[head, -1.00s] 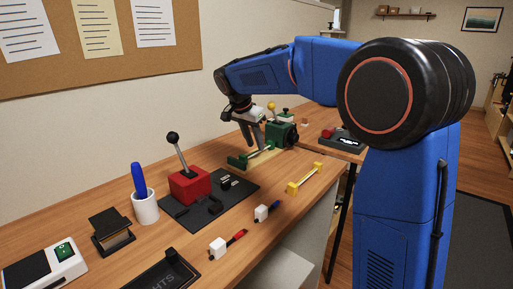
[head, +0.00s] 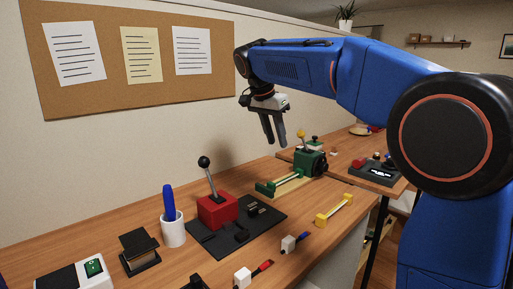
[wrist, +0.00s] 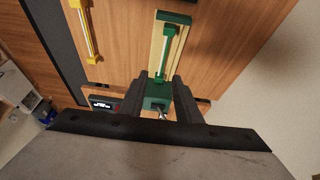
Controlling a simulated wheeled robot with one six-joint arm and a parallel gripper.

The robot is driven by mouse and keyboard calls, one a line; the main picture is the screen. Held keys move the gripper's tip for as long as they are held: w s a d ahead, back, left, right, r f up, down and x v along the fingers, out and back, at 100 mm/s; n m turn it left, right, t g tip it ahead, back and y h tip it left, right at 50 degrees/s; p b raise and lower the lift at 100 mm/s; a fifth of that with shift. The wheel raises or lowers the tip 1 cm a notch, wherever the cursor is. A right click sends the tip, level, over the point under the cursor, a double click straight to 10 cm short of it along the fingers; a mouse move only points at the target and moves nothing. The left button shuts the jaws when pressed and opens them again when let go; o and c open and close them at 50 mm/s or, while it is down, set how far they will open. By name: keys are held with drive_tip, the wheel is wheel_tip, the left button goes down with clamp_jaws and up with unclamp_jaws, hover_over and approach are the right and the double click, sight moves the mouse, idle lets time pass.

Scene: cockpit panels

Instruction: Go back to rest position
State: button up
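My gripper (head: 275,140) hangs in the air above the bench with its fingers pointing down, apart and empty. In the wrist view my gripper's two fingers (wrist: 160,85) stand apart, with the green vise-like device (wrist: 158,92) below and between them. In the head view that green device (head: 309,163) sits on the bench beneath and to the right of the gripper, clear of it. My blue arm (head: 300,68) is raised and stretched to the left.
A red box with a black-knobbed lever (head: 217,209) stands on a dark mat. A corkboard (head: 130,60) hangs behind.

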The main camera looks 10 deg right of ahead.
drive_tip(key=s+d+f+n+y, duration=0.1)
drive_tip(key=s+d+f+n, duration=0.3)
drive_tip(key=s, duration=0.6)
drive_tip(key=s+d+f+n+t+y, duration=0.1)
drive_tip(key=s+d+f, duration=0.4)
drive_tip(key=s, duration=0.4)
drive_tip(key=s+d+f+n+y, duration=0.1)
drive_tip(key=s+d+f+n, duration=0.2)
drive_tip(key=s+f, duration=0.5)
drive_tip(key=s+f+n+t, duration=0.1)
drive_tip(key=s+f+n, duration=0.1)
drive_tip(key=s+f, duration=0.6)
drive_tip(key=s, duration=0.3)
drive_tip(key=shift+d+n+y, duration=0.2)
drive_tip(key=shift+n+y, duration=0.1)
drive_tip(key=shift+s, duration=0.1)
